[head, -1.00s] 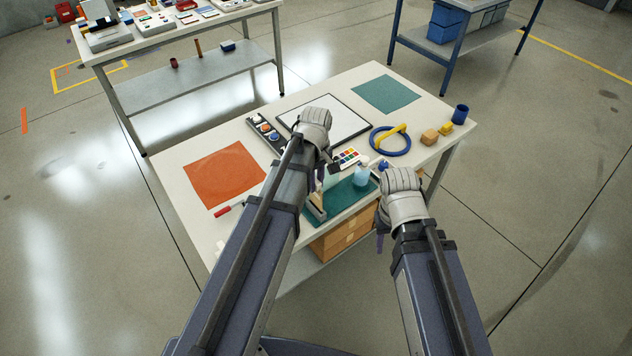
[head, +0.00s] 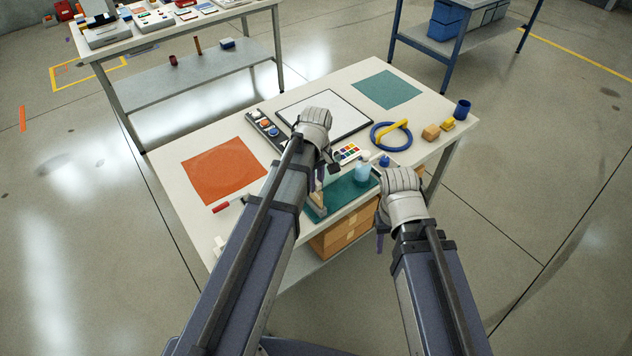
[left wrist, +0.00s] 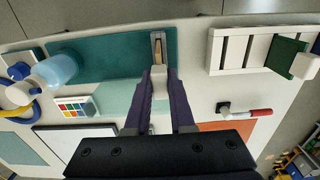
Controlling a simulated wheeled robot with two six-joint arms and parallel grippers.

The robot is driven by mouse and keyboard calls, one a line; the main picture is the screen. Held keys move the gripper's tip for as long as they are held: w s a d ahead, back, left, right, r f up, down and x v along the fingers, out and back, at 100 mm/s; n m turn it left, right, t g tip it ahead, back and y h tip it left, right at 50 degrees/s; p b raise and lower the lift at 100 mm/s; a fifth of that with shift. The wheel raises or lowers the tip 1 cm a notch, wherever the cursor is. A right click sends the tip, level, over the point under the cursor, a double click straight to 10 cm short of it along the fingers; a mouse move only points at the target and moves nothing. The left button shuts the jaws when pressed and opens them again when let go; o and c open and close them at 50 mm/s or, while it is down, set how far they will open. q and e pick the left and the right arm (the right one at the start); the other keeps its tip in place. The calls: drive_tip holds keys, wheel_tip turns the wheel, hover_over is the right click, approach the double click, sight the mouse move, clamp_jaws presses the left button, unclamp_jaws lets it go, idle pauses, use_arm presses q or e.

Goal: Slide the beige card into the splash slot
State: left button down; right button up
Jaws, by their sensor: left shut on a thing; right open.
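My left gripper (head: 322,172) is over the front of the table. In the left wrist view its two purple fingers (left wrist: 160,76) are shut on a narrow pale piece, apparently the beige card (left wrist: 160,86), seen nearly edge-on. A slim tan and grey upright holder (left wrist: 158,44) stands on the teal mat (left wrist: 105,52) directly beyond the fingertips. I cannot tell whether the card is inside its slot. In the head view this holder (head: 317,206) is partly hidden by my left arm. My right gripper (head: 388,212) is open at the table's front edge, its fingertips mostly hidden.
A pale blue bottle (head: 363,172) stands on the mat near my right gripper. A paint palette (head: 346,153), whiteboard (head: 335,112) and blue ring (head: 374,138) lie behind. A white slotted rack (left wrist: 230,66) and green card (left wrist: 286,52) are beside the holder.

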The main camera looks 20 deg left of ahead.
use_arm(q)
drive_tip(key=shift+f+b, duration=0.6)
drive_tip(key=shift+f, duration=0.05)
drive_tip(key=c, duration=0.7)
unclamp_jaws()
wheel_tip(320, 180, up, 8)
drive_tip(key=p, duration=0.8)
drive_tip(key=shift+f, duration=0.1)
drive_tip(key=s+d+f+m+b, duration=0.1)
drive_tip(key=s+d+m, duration=0.2)
drive_tip(key=s+m, duration=0.1)
drive_tip(key=s+d+f+m+b, duration=0.2)
drive_tip(key=s+d+m, duration=0.2)
drive_tip(key=s+m, duration=0.1)
drive_tip(key=s+d+f+m+y+b, duration=0.1)
drive_tip(key=s+d+f+m+b, duration=0.1)
drive_tip(key=s+m, duration=0.3)
drive_tip(key=shift+s+d, duration=0.15)
drive_tip(key=shift+d, duration=0.6)
